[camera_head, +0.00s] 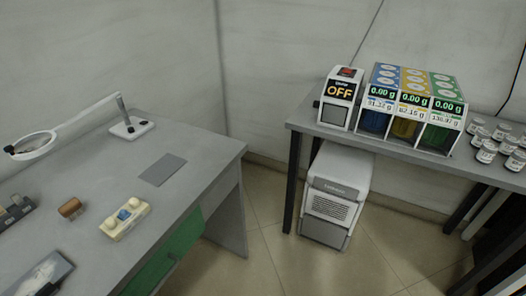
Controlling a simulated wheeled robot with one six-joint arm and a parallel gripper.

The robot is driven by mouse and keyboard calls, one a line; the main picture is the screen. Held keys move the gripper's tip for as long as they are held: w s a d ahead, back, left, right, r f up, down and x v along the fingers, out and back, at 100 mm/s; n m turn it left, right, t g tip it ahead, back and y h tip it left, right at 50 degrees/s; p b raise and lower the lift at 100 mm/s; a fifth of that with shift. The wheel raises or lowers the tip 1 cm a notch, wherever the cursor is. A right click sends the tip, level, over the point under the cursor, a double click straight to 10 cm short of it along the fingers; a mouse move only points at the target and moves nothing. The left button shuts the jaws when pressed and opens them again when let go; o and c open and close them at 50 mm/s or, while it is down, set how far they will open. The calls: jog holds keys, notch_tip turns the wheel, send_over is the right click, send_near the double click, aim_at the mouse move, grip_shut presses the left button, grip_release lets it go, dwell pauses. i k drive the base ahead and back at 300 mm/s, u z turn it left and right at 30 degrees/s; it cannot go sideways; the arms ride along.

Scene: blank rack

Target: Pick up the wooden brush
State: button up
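A small brown block-like item (71,208) with a dark end lies on the grey desk (95,185) at the left in the head view. It looks like the wooden brush, but it is too small to see bristles clearly. My gripper does not show in this view.
A dark holder (14,211), a magnifier lamp (36,145), a grey pad (163,169) and a flat tray (62,269) share the desk. A second table (300,122) holds dispensers (440,139) and jars (487,152).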

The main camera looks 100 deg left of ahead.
aim_at(72, 208)
jog(key=u, duration=3.5)
jog(key=i, duration=1.35)
jog(key=u, duration=1.65)
